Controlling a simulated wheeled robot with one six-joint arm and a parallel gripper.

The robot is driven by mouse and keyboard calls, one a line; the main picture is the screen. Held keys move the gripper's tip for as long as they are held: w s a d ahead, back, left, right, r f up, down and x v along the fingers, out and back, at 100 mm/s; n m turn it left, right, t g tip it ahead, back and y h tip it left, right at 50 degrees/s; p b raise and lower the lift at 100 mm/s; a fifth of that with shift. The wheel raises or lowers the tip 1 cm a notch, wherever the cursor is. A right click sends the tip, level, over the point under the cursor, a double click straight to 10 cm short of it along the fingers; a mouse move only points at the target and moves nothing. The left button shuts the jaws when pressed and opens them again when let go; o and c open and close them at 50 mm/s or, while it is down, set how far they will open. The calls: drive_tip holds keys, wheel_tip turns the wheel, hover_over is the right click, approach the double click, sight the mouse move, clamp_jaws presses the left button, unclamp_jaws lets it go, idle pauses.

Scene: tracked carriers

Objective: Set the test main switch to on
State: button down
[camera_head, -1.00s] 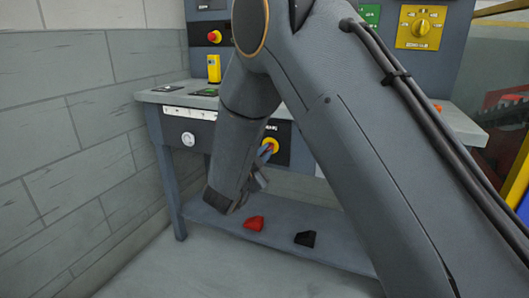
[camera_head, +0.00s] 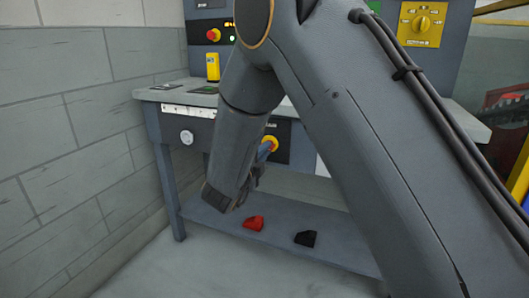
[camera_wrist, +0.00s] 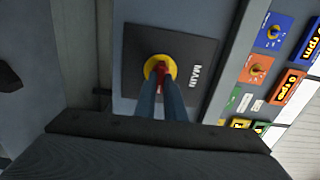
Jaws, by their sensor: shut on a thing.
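The main switch is a yellow disc (camera_wrist: 150,66) with a red handle (camera_wrist: 162,71), on a black plate (camera_wrist: 190,52) lettered MAIN. In the head view the yellow disc (camera_head: 272,141) shows on the bench front, partly covered by my gripper. My gripper (camera_wrist: 161,84) is shut on the red handle, its two fingers reaching straight in from below in the wrist view. It also shows in the head view (camera_head: 264,150). The fingers hide part of the handle, so I cannot tell its exact setting. A green light (camera_head: 232,38) glows on the panel above the bench.
A red piece (camera_head: 253,223) and a black piece (camera_head: 305,239) lie on the lower shelf (camera_head: 345,255). A brick wall is close on the left.

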idle(0.5)
drive_tip(key=c, duration=1.8)
unclamp_jaws()
drive_tip(key=shift+c, duration=0.2)
drive_tip(key=p+v, duration=0.1)
drive_tip(key=v, duration=0.7)
drive_tip(key=shift+w, duration=0.1)
